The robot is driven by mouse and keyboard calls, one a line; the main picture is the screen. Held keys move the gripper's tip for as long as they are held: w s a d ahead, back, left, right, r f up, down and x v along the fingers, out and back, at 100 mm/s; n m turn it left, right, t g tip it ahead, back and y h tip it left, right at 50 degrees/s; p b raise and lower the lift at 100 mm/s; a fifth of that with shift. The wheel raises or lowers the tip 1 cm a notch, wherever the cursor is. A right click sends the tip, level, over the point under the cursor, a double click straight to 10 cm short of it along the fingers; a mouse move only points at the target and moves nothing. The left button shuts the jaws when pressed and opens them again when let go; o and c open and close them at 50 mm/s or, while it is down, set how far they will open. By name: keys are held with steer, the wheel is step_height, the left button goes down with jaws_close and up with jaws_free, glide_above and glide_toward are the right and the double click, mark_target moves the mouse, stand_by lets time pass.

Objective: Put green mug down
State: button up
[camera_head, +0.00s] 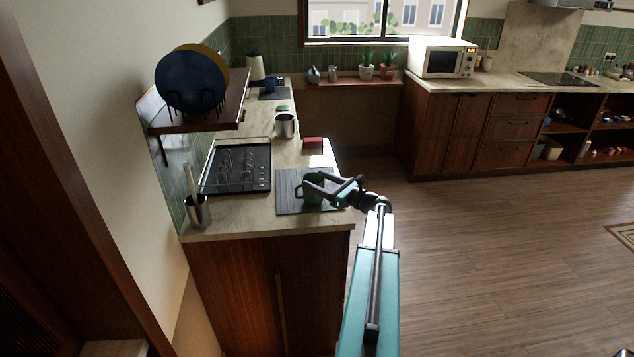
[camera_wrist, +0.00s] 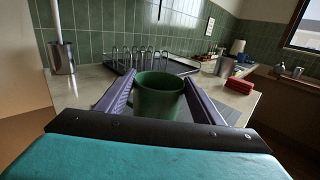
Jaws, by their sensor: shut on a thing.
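The green mug (camera_head: 313,190) is upright at the dark grey mat (camera_head: 288,190) on the near end of the counter. Its handle points left in the head view. My gripper (camera_head: 328,188) reaches in from the right and is shut on the mug. In the wrist view the mug (camera_wrist: 158,96) sits between the two purple-grey fingers of my gripper (camera_wrist: 157,100), one at each side. The mug's base is hidden in the wrist view, and I cannot tell whether it touches the mat.
A black dish rack (camera_head: 238,168) lies left of the mat. A metal utensil holder (camera_head: 197,211) stands at the near left corner. A red block-like item (camera_head: 313,145) and a metal canister (camera_head: 285,125) are farther back. A wall shelf (camera_head: 205,116) holding plates overhangs the left side.

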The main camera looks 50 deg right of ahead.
steer(key=shift+f, duration=0.3)
stand_by(0.5)
steer(key=o, duration=1.9)
steer(key=shift+o, duration=0.2)
steer(key=shift+s+b, duration=0.15)
steer(key=shift+b, duration=0.15)
steer(key=s+b, duration=0.1)
steer(key=s, duration=0.3)
steer(key=s+d+b, duration=0.1)
steer(key=s+b, duration=0.1)
steer(key=s, duration=0.3)
steer(key=s+b, duration=0.1)
steer(key=s, duration=0.3)
steer(key=shift+s+d, duration=0.15)
steer(key=shift+s, duration=0.1)
steer(key=shift+f, duration=0.1)
